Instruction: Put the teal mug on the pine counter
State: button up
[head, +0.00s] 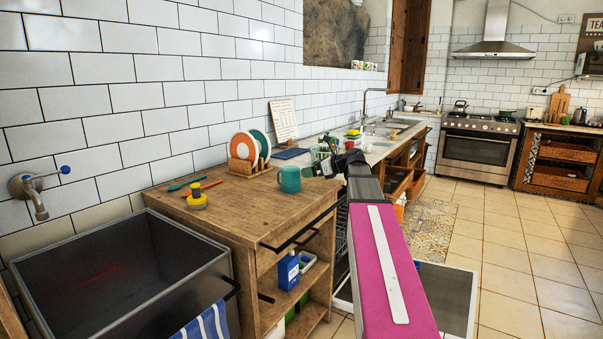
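The teal mug (289,180) is upright at the right part of the pine counter (236,210), close to its front edge. I cannot tell whether its base touches the wood or is slightly above it. My gripper (322,167) is small and dark at the end of my arm, just right of the mug, on its handle side. The fingers are too small and cluttered against the background to show whether they are open, or shut on the handle.
Left of the mug are a dish rack with plates (246,150), a yellow scrubber (197,197) and several utensils. A grey sink (120,270) stands at the left. An open dishwasher door (445,295) lies low at the right. Bare wood remains at the counter's front.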

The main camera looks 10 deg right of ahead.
jog(key=shift+v, duration=1.35)
dwell(0.3)
